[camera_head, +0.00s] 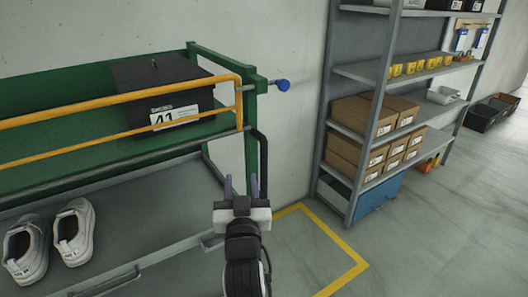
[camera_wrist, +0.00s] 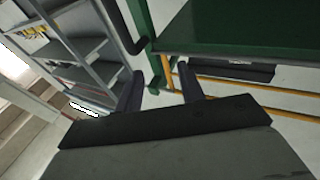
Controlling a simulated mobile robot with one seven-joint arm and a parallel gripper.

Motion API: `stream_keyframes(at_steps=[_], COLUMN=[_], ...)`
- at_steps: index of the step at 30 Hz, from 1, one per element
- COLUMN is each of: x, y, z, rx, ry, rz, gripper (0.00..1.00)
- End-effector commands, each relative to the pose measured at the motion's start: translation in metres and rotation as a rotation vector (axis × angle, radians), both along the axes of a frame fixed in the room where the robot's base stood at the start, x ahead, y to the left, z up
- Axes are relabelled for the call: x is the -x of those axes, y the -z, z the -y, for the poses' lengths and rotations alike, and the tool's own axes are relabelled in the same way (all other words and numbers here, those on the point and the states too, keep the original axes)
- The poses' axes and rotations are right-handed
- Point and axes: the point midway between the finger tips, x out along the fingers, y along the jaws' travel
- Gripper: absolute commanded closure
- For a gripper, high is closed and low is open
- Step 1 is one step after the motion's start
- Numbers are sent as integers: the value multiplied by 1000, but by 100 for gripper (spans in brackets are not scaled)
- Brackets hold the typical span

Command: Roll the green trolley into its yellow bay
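The green trolley (camera_head: 252,130) fills the left of the head view, with yellow rails, a black box labelled 41 (camera_head: 150,78) on its upper deck and a pair of white shoes (camera_head: 73,232) on the grey shelf below. A black handle (camera_head: 263,165) hangs at its right end. My gripper (camera_head: 241,187) is open and empty, its fingers upright close to the handle. In the wrist view, the open fingers (camera_wrist: 162,85) stand apart, with the black handle (camera_wrist: 119,25) and green frame beyond them. Yellow bay lines (camera_head: 345,246) mark the floor to the right; the trolley hides the rest.
A grey shelving rack (camera_head: 341,120) with brown boxes, yellow bins and a blue crate (camera_head: 378,192) stands right of the bay. A blue knob (camera_head: 283,86) sticks out toward the wall. Open floor (camera_head: 440,245) lies at the lower right.

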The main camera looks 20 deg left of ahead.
Motion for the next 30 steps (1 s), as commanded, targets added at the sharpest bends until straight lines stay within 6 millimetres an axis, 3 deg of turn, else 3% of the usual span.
stream_keyframes(at_steps=[3, 7, 11, 24, 30], x=[-15, -24, -42, -125, -145], y=[34, 47, 46, 44, 46], z=[30, 39, 34, 5, -1], rx=[68, 89, 88, 85, 86], ry=[84, 113, 114, 110, 110], rz=[-132, -177, -177, -175, -174], gripper=[61, 61, 61, 61, 61])
